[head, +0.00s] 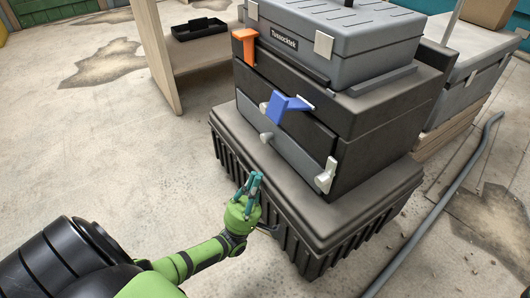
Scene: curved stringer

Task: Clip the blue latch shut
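The blue latch (284,108) is on the upper front of the black toolbox drawer unit (372,118). It juts out at an angle from the face, and its flap is not flat against the box. My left gripper (253,180), green with teal fingers, is below and to the left of the latch, in front of the ribbed black base box. It is clear of the latch and I see nothing in it. Its fingers look close together, but their gap is too small to judge. My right gripper is not in view.
An orange latch (246,44) and a white latch (325,176) sit on other corners of the unit. A grey toolbox (335,40) is on top, and a ribbed black box (300,228) is underneath. A grey pipe (440,207) lies at right. Floor at left is clear.

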